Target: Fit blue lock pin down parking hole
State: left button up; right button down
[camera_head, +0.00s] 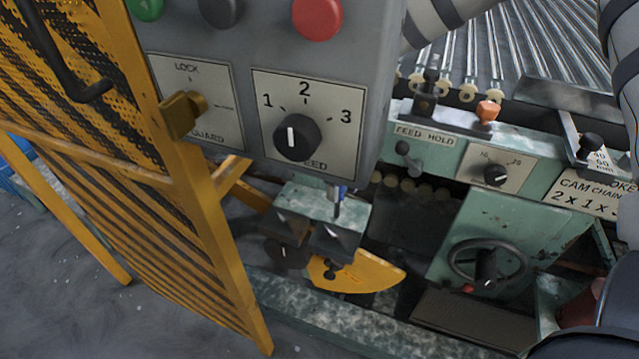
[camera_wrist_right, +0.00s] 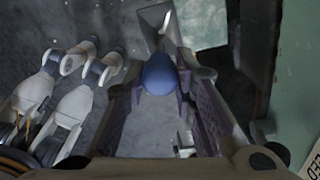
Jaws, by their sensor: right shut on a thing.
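The blue lock pin (camera_head: 341,188) shows just below the grey control box in the head view, its grey shank pointing down over a worn green block (camera_head: 353,215). Its rounded blue head (camera_wrist_right: 158,73) sits between the fingers of my right gripper (camera_wrist_right: 158,88) in the right wrist view, and the gripper is shut on it. In the head view the box hides most of this gripper. I cannot make out the parking hole. I cannot tell whether the pin's tip touches the block. My left gripper is not in view.
The grey control box (camera_head: 365,90) hangs close above the pin. A yellow guard (camera_head: 190,220) stands at the left. A yellow curved plate (camera_head: 370,272) lies below the block. A handwheel (camera_head: 487,262) and a green panel (camera_head: 540,165) are at the right; rollers (camera_head: 540,50) lie behind.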

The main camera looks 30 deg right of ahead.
aim_at(337, 215)
jog(key=shift+w+d+f, duration=0.1)
jog(key=shift+w+f, duration=0.05)
jog(key=shift+f, duration=0.2)
jog(key=shift+f+b, duration=0.35)
jog(key=shift+f, duration=2.4)
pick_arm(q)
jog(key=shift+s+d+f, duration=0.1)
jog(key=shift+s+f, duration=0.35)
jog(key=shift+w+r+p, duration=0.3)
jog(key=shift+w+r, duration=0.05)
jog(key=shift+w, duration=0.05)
pick_arm(e)
jog(key=shift+r, duration=0.1)
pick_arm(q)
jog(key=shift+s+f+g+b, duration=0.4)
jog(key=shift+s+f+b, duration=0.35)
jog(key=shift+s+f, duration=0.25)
pick_arm(e)
notch_tip(337, 215, down, 7)
jog(key=shift+f, duration=0.2)
jog(key=c, duration=1.2)
grip_release()
jog(key=shift+c, duration=0.2)
